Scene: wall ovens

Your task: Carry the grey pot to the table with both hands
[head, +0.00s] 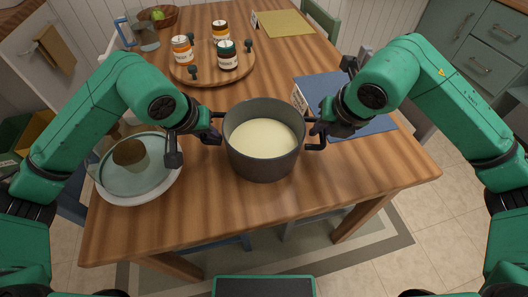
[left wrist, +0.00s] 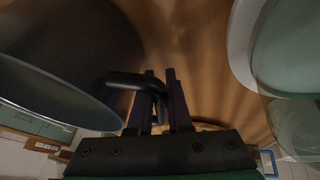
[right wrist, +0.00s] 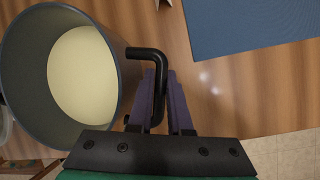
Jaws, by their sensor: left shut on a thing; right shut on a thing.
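The grey pot (head: 264,165) holds a pale cream content and is upright over the near part of the wooden table (head: 215,205). I cannot tell whether its base touches the table top. My left gripper (head: 212,134) is shut on the pot's left handle, which shows between the fingers in the left wrist view (left wrist: 150,90). My right gripper (head: 318,134) is shut on the right handle, which shows between the fingers in the right wrist view (right wrist: 157,90). The pot's underside is hidden.
A blue placemat (head: 375,125) lies to the right. A round wooden board (head: 207,76) with several jars stands behind. A yellow placemat (head: 285,24) and a fruit bowl (head: 160,17) are farther back.

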